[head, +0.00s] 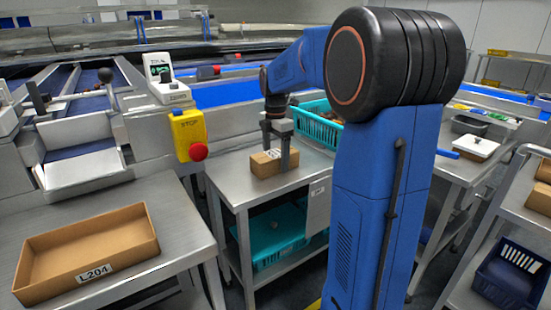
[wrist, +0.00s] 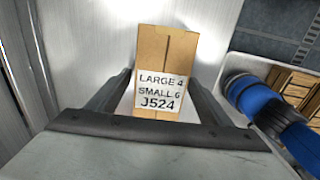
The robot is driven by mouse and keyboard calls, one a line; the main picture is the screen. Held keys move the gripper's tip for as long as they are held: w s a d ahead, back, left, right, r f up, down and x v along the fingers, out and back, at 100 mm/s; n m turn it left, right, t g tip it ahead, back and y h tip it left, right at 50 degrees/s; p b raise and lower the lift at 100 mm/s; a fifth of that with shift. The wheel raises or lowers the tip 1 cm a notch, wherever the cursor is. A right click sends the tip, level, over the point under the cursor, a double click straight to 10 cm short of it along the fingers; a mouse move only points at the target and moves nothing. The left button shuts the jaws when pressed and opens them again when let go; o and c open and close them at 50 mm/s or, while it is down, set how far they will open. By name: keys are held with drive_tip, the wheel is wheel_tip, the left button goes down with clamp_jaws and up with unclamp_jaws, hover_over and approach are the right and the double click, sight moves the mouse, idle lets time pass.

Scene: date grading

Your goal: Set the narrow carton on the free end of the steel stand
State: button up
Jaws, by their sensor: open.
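A narrow brown carton (head: 263,165) sits on the top of the steel stand (head: 232,178), towards its middle. In the wrist view the carton (wrist: 166,52) shows a white label reading LARGE 4, SMALL 6, J524. My gripper (head: 280,150) points down over the carton. Its two fingers are open, one on each side of the carton in the wrist view. I cannot tell whether either finger touches it. My arm hides part of the stand's right side.
A turquoise crate (head: 318,128) stands at the back right of the stand; its base is partly hidden. Bare steel shows left of the carton. An open tray marked L204 (head: 92,270) lies on the left bench (head: 180,225). A yellow stop box (head: 188,130) stands behind.

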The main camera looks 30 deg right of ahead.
sight(275, 153)
wheel_tip(275, 153, up, 12)
drive_tip(key=s+a+m+t, duration=0.1)
drive_tip(key=s+a+m, duration=0.3)
drive_tip(key=s+a, duration=0.3)
drive_tip(key=s+a+f+m+t, duration=0.2)
drive_tip(key=s+a+f+m, duration=0.2)
drive_tip(key=s+f+m, duration=0.3)
drive_tip(key=s+a+f+m+t, duration=0.1)
drive_tip(key=s+a+f+m, duration=0.3)
drive_tip(key=s, duration=1.2)
drive_tip(key=shift+a+f+m+t, duration=0.4)
drive_tip(key=shift+f+m, duration=1.3)
drive_tip(key=shift+f, duration=1.05)
drive_tip(key=shift+s, duration=0.1)
